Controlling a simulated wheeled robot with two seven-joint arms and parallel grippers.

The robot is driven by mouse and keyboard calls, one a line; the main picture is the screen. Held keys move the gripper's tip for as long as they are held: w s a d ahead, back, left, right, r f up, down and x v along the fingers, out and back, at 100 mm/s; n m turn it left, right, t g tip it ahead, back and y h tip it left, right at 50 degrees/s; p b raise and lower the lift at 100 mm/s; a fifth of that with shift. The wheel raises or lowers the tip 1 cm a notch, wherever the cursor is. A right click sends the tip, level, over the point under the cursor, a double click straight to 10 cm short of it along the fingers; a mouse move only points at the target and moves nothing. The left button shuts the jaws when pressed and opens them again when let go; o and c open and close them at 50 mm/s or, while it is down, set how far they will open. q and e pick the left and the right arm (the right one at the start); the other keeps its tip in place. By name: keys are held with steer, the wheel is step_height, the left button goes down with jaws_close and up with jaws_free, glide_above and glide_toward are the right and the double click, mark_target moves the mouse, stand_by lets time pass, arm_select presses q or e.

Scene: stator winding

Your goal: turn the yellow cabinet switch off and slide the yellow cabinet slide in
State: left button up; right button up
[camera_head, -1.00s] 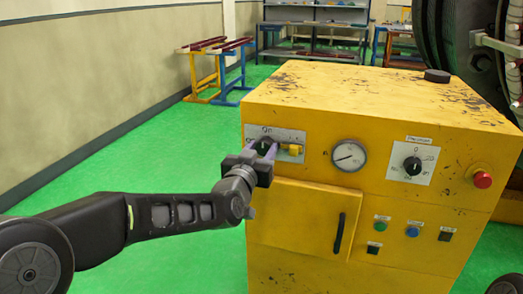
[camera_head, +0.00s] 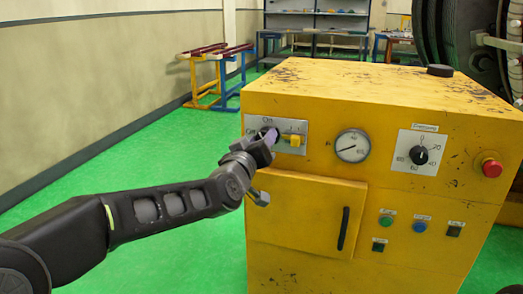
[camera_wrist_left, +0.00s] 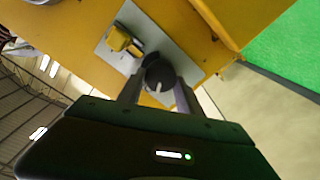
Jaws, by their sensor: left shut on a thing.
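The yellow cabinet (camera_head: 300,225) stands at the centre right of the head view. On its front, at upper left, is a grey plate with a black rotary switch and a small yellow slide (camera_head: 292,139). My left gripper (camera_head: 268,138) is at the switch and partly covers it in the head view. In the left wrist view the fingers are shut on the black switch knob (camera_wrist_left: 159,76), one on each side. The yellow slide (camera_wrist_left: 119,39) sits beside the knob on the same plate (camera_wrist_left: 160,40), apart from the fingers. My right gripper is not in view.
To the right on the cabinet front are a gauge (camera_head: 352,146), a black dial (camera_head: 418,155), a red button (camera_head: 491,168) and several small buttons. Below is a door with a black handle (camera_head: 342,229). Green floor (camera_head: 150,160) is clear to the left.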

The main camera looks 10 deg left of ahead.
arm_select(q)
steer(key=shift+a+f+n+b, duration=0.15)
steer(key=shift+n+b, duration=1.7)
steer(key=shift+n, duration=1.2)
steer(key=shift+d+f+n+b, duration=0.15)
steer(key=shift+n+b, duration=1.7)
steer(key=shift+n, duration=1.2)
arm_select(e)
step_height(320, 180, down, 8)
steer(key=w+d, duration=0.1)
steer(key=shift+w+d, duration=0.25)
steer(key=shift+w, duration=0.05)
arm_select(q)
steer(key=shift+a, duration=0.1)
steer(key=o, duration=1.4)
steer(key=shift+c, duration=0.2)
steer(key=shift+r, duration=0.1)
steer(key=s, duration=0.7)
steer(key=shift+s+a, duration=0.25)
steer(key=shift+s, duration=0.15)
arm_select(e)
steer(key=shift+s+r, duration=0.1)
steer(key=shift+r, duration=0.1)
